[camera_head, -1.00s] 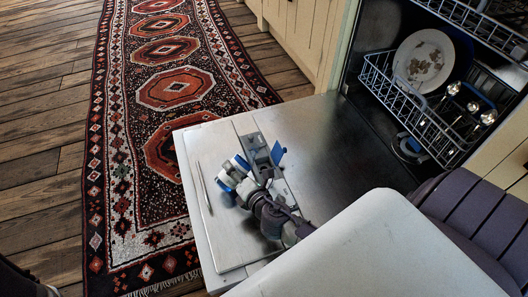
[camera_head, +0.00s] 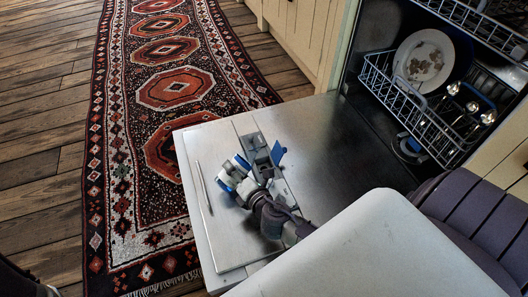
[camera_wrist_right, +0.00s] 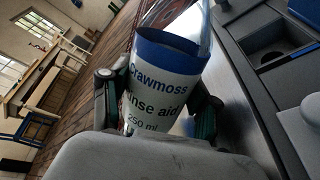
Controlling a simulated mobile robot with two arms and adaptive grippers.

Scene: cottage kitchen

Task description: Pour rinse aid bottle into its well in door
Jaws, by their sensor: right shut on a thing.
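The rinse aid bottle (camera_wrist_right: 165,85) is white with a blue band and reads "Crawmoss rinse aid 250 ml". My right gripper (camera_head: 238,177) is shut on it, with a finger on each side in the right wrist view. The bottle is tilted over the open door (camera_head: 310,160), beside the dispenser panel (camera_head: 257,148). In the right wrist view the well (camera_wrist_right: 268,57) is a dark recess in the panel, right of the bottle, near a blue flap (camera_wrist_right: 306,12). A pale narrow strip runs up from the bottle's top; I cannot tell if it is spout or liquid. My left gripper is not in view.
The dishwasher's lower rack (camera_head: 425,110) holds a plate (camera_head: 424,60) and several utensils at the upper right. A thin pale rod (camera_head: 203,188) lies along the door's left part. A patterned rug (camera_head: 130,215) covers the wooden floor beside the door.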

